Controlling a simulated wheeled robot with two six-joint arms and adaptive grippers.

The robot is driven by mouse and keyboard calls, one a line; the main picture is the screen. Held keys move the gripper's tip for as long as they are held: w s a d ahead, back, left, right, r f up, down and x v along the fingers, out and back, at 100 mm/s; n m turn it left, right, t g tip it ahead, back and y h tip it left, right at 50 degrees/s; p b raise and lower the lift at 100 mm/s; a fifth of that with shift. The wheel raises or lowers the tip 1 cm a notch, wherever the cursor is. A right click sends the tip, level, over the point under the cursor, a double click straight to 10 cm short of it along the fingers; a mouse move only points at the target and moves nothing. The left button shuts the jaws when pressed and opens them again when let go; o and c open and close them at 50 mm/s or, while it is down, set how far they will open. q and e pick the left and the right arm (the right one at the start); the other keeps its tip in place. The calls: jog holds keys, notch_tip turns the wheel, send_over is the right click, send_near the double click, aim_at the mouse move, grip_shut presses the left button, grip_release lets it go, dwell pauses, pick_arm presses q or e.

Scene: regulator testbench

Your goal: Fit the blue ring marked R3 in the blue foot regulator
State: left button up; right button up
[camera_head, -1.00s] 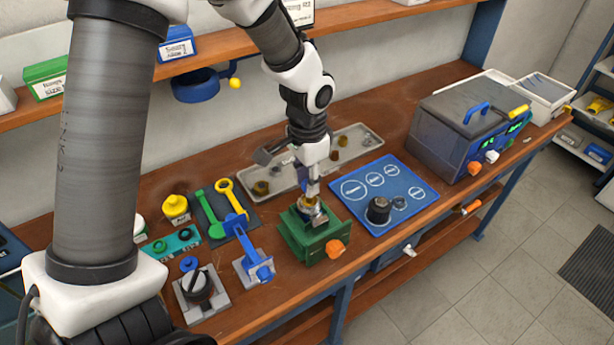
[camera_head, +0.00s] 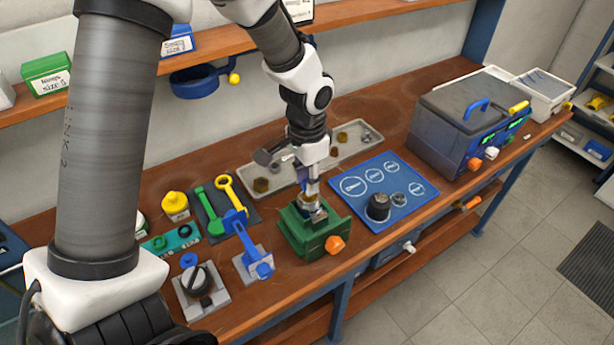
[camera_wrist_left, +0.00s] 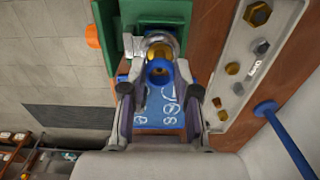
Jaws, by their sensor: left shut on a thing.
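My left gripper (camera_head: 312,199) points down over a green holder (camera_head: 296,232) with an orange knob. In the left wrist view its fingers (camera_wrist_left: 158,76) are shut on a blue piece with a round opening (camera_wrist_left: 158,73). A silver collar (camera_wrist_left: 160,40) and brass part show at the green holder, beside the blue piece. I cannot tell whether they touch it. A small blue ring (camera_head: 188,260) lies by the grey block at front left. No R3 mark is readable, and I cannot tell which thing is the blue foot regulator. My right gripper is out of view.
A blue mat (camera_head: 403,208) with white circles and a black cylinder (camera_head: 379,206) is right of the holder. A metal tray (camera_head: 347,157) lies behind. A lidded machine (camera_head: 455,125) stands right.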

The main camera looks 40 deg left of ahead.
pick_arm(q)
jog(key=shift+f+b, duration=0.3)
jog(key=shift+f, duration=1.2)
dwell(0.8)
jog(key=o, duration=1.4)
jog(key=shift+c, duration=0.2)
jog(key=shift+r, duration=0.15)
notch_tip(320, 180, up, 8)
jog(key=p, duration=0.8)
